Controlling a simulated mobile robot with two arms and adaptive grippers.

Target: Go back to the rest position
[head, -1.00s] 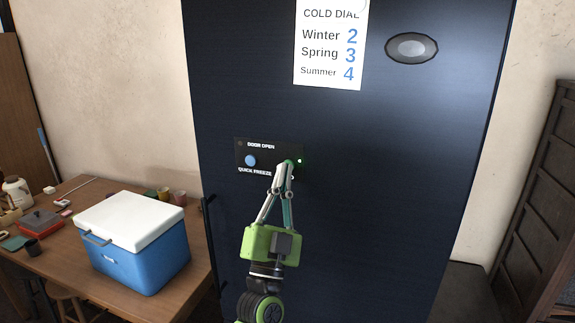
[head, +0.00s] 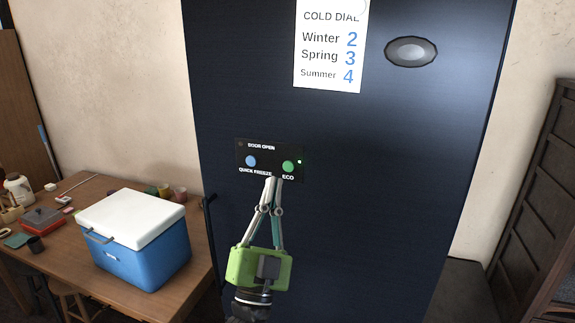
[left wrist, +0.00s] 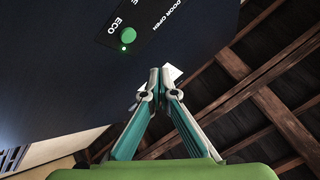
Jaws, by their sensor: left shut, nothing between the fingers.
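My left gripper (head: 272,181) is shut and empty in the head view, in front of the dark fridge door (head: 370,220). My right gripper is not in view.
A blue cooler with a white lid (head: 150,262) stands on the wooden table (head: 192,280) at left, with several small items behind it. A COLD DIAL note (head: 328,45) and an oval plate (head: 411,51) are on the door. A dark cabinet (head: 545,200) stands at right.

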